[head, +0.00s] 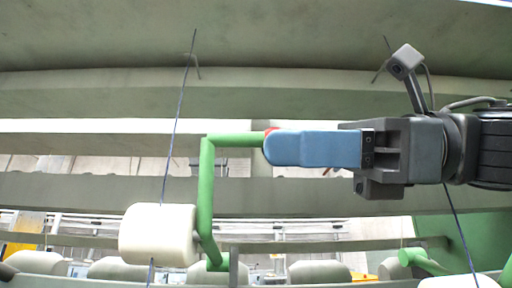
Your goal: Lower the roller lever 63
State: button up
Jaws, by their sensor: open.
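A green roller lever (206,190) stands left of centre, with its upper arm running level to the right and its lower part going down past a white roller (158,235). My gripper (280,148), with blue fingers, comes in from the right at the tip of that upper arm. The fingers are seen from the side and overlap the lever's tip, where a bit of red shows. They are open; whether they touch the lever is hidden. No number 63 is readable on the lever.
A dark thread (178,120) runs down to the white roller. A second green lever (424,261) and white roller (459,282) sit at lower right. Several grey-white rollers (318,272) line the bottom. Pale green beams (90,195) cross behind.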

jog(key=shift+d, duration=1.65)
jog(key=shift+s, duration=0.15)
